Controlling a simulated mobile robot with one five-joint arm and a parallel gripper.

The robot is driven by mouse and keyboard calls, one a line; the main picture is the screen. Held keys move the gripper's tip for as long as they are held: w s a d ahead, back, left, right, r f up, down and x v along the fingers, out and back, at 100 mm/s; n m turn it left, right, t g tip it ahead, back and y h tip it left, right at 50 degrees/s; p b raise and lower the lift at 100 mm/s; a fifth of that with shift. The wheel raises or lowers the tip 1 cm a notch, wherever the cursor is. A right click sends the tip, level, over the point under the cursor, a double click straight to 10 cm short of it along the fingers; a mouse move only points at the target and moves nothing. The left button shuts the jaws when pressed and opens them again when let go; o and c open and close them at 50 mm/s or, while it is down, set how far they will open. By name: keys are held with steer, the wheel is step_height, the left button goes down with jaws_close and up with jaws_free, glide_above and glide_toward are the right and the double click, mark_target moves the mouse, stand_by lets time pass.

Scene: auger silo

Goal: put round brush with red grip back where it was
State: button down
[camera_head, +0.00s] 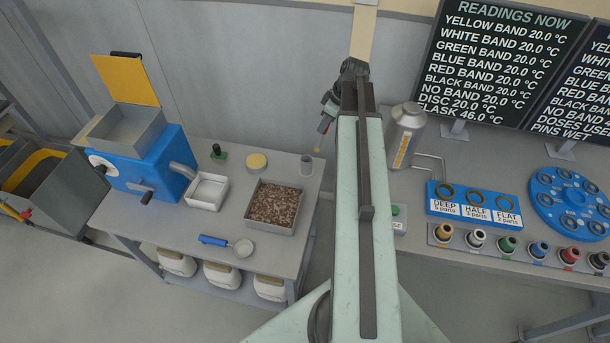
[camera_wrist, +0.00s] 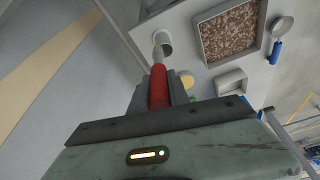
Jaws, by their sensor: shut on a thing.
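My gripper (camera_head: 328,107) is shut on the round brush's red grip (camera_wrist: 158,86), with a finger on each side of it. The brush (camera_head: 325,126) hangs tilted above the back right of the left bench, its pale tip pointing down. A small grey cup (camera_head: 306,166) stands on that bench, just left of and below the tip in the head view. In the wrist view the tip overlaps the cup (camera_wrist: 165,46). I cannot tell whether the tip is over the opening; in the head view it looks apart from the cup.
A tray of brown pellets (camera_head: 248,225), a white dish (camera_head: 208,203), a yellow disc (camera_head: 257,161), a green-based stamp (camera_head: 218,154) and a blue-handled scoop (camera_head: 214,240) are on the left bench. A metal flask (camera_head: 404,136) stands on the right bench.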

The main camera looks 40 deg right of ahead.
steer(key=w+a+f+n+g+h, duration=0.1)
steer(key=w+a+f+n+g, duration=0.15)
steer(key=w+a, duration=0.25)
step_height(320, 180, down, 10)
steer(key=b, duration=1)
steer(key=shift+s+b, duration=0.15)
steer(key=shift+b, duration=0.25)
steer(key=c, duration=1.2)
jaws_free()
steer(key=shift+c, duration=0.2)
step_height(320, 180, up, 12)
steer(key=s+d+p, duration=0.1)
steer(key=p, duration=1.1)
steer(key=shift+s, duration=0.1)
